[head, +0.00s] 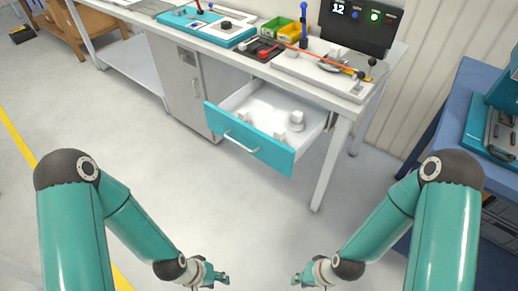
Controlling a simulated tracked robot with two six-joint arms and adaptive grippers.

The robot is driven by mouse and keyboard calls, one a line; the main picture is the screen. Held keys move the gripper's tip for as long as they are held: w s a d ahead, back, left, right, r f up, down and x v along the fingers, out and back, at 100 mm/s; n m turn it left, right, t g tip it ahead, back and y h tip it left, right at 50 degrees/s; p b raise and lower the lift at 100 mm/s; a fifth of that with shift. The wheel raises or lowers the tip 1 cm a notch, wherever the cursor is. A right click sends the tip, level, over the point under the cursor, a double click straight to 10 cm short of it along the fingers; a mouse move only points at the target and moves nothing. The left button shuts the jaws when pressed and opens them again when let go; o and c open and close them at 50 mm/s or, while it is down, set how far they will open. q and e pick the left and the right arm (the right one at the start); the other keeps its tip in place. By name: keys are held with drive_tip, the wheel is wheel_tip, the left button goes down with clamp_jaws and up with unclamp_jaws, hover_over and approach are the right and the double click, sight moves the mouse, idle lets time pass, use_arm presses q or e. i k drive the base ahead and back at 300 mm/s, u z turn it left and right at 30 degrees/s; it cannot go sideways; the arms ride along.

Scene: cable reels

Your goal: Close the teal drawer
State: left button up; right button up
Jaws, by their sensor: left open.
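The teal drawer (250,143) hangs pulled out under the right part of the white workbench. It has a teal front with a pale bar handle (240,141) and a white inside holding a few small white pieces (296,120). My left gripper (221,276) is open and empty, low in the picture, in front of and below the drawer. My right gripper (298,278) is to the right of it at about the same height, also apart from the drawer. It is too small to tell whether its jaws are open.
The workbench (345,88) carries a teal tray (208,27), green and yellow bins (283,28) and a dark display panel (358,22). A bench leg (328,165) stands right of the drawer. A blue table (452,98) is at the right. The floor before the drawer is clear.

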sight(270, 106)
drive_tip(key=u, duration=0.2)
drive_tip(key=i, duration=0.9)
drive_tip(key=z, duration=1.05)
drive_tip(key=k, duration=0.6)
drive_tip(key=u, duration=0.95)
